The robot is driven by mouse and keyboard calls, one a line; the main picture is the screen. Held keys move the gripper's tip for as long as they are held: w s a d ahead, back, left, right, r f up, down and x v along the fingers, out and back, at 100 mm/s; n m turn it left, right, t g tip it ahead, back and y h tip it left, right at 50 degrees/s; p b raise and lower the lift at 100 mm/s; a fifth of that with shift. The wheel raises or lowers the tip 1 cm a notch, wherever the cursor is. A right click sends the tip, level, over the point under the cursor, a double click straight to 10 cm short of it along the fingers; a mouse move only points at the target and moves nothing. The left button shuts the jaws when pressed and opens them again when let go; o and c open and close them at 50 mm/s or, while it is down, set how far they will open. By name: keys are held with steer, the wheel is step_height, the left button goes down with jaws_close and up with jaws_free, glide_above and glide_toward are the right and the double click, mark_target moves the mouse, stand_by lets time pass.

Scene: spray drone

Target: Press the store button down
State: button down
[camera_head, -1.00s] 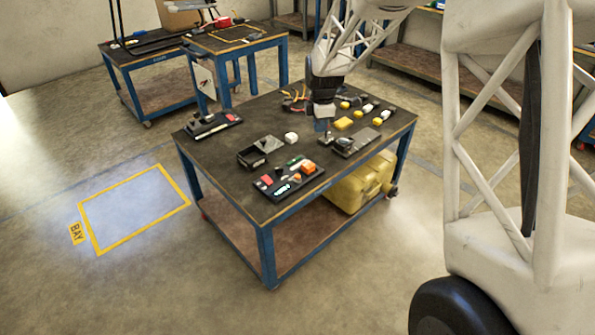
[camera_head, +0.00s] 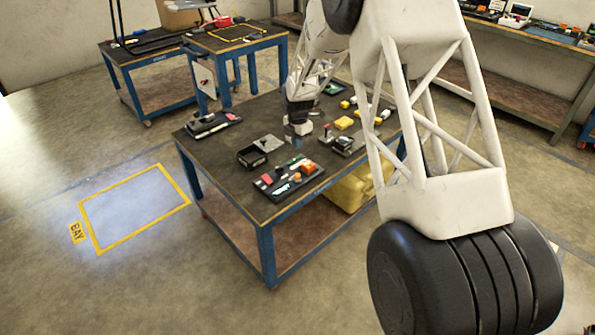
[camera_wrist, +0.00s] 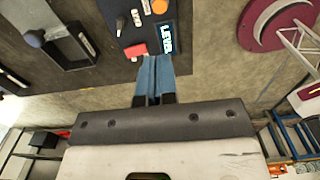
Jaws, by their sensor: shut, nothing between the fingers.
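The dark control panel (camera_head: 262,189) lies near the front edge of the table. It carries a red block-like button (camera_head: 267,178), an orange button (camera_head: 308,167) and a lit display. In the wrist view the red button (camera_wrist: 135,50), the orange button (camera_wrist: 160,6), a small lever and the display (camera_wrist: 168,38) show near my fingertips. No label reading store is legible, so I cannot tell which button it is. My gripper (camera_head: 297,142) is shut and empty, pointing down behind the panel. Its blue fingers (camera_wrist: 154,66) appear just beside the red button and display; contact cannot be told.
An open dark box (camera_head: 253,158) stands left of my gripper, and a device with a red-topped stick (camera_head: 345,145) stands to the right. Yellow blocks (camera_head: 344,124) lie farther back. Another device (camera_head: 212,123) sits at the table's left. The table's front-left corner is clear.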

mark_target(298, 176)
steer(key=shift+f, duration=0.15)
stand_by(0.3)
step_height(298, 176, down, 14)
steer(key=shift+r, duration=0.1)
stand_by(0.7)
steer(key=shift+f, duration=1.2)
steer(key=shift+s+f, duration=0.3)
steer(key=shift+f, duration=0.1)
step_height(298, 176, up, 16)
steer(key=w, duration=0.1)
steer(key=shift+a, duration=0.15)
steer(key=shift+w, duration=0.1)
stand_by(0.5)
